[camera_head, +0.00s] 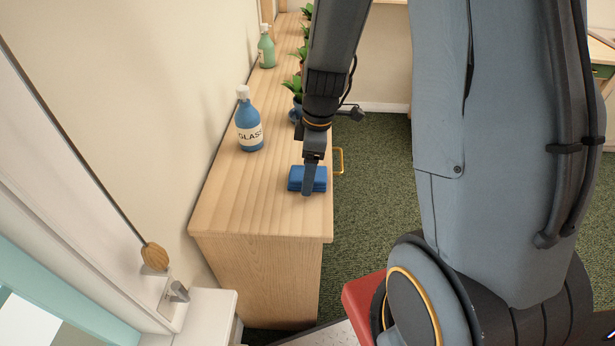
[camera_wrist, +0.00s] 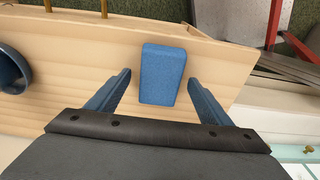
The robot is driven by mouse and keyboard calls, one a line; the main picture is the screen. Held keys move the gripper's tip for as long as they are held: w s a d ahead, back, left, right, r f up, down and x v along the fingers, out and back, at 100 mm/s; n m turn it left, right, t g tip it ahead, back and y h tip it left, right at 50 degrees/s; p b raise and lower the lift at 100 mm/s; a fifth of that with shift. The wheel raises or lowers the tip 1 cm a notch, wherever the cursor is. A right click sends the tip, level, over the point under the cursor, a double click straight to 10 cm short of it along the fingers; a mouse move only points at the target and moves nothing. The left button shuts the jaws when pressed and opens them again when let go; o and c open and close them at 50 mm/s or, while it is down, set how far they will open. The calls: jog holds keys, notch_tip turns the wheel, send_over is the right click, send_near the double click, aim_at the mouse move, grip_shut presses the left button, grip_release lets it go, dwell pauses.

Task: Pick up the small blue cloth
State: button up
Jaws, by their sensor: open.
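The small blue cloth (camera_head: 296,179) is a folded, block-like blue bundle. It lies on the wooden cabinet top near its front end, close to the right edge. In the wrist view the cloth (camera_wrist: 162,75) lies ahead of and between the two fingers, with bare wood on both sides of it. My gripper (camera_head: 308,190) is over the cloth in the head view and hides part of it. In the wrist view my gripper (camera_wrist: 160,92) is open, its fingers apart on either side, and nothing is held. I cannot tell the exact height of the fingertips above the wood.
The wooden cabinet (camera_head: 225,205) runs along the wall. A blue bottle labelled GLASS (camera_head: 248,122), a green bottle (camera_head: 266,50) and several potted plants (camera_head: 296,86) stand farther back. A blue pot (camera_wrist: 12,72) is at the wrist view's left. Brass handles (camera_head: 339,160) project from the cabinet's right side.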

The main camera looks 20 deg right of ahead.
jog(key=c, duration=1.2)
